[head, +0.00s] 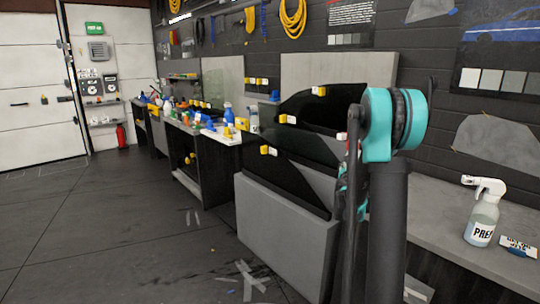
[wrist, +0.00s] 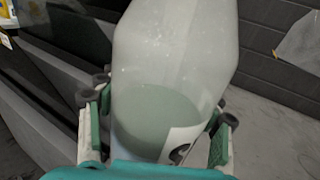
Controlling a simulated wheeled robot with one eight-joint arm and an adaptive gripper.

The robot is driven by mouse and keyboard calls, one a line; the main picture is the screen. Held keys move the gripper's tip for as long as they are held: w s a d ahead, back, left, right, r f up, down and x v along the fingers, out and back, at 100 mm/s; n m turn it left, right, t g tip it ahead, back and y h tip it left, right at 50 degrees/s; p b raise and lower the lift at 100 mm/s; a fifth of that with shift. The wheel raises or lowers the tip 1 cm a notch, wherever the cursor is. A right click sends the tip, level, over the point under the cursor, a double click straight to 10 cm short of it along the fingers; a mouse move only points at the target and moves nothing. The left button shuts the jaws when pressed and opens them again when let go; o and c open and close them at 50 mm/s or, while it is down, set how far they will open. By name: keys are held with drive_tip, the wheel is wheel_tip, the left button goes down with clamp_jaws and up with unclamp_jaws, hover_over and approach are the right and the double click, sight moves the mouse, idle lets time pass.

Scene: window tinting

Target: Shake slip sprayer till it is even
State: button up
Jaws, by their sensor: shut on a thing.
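The slip sprayer (wrist: 175,50) is a cloudy see-through bottle that fills the middle of the wrist view, tilted a little. Pale green liquid (wrist: 145,110) shows in its lower part. A white label with a black mark (wrist: 180,146) is partly visible, but its name cannot be read. My gripper (wrist: 158,122) is shut on the bottle, with a finger on each side of it. The bottle's top lies outside the wrist view and its base is hidden by my gripper. In the head view my arm hides the gripper and the sprayer.
A spray bottle marked PREP (head: 483,218) stands on the grey bench (head: 440,222) at right, beside a small packet (head: 518,246). Dark tinted panels (head: 300,150) with yellow and white clips stand left of my arm. A crowded workbench (head: 215,137) is further back. The floor (head: 110,220) at left is open.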

drive_tip(key=shift+o, duration=0.2)
drive_tip(key=a+f+n+y, duration=0.2)
drive_tip(key=a+f+y, duration=0.1)
drive_tip(key=a, duration=0.5)
drive_tip(key=a+f+n+t+y, duration=0.1)
drive_tip(key=a+f+n+y, duration=0.1)
drive_tip(key=a, duration=0.5)
drive_tip(key=shift+s+a+f+t+y, duration=0.3)
drive_tip(key=shift+s+a+f+y, duration=0.1)
drive_tip(key=shift+f+y, duration=0.5)
wheel_tip(320, 180, up, 8)
drive_tip(key=a, duration=0.2)
wheel_tip(320, 180, down, 8)
drive_tip(key=shift+s+d+f+n+y, duration=0.2)
drive_tip(key=shift+d+n+y, duration=0.1)
drive_tip(key=shift+n, duration=0.1)
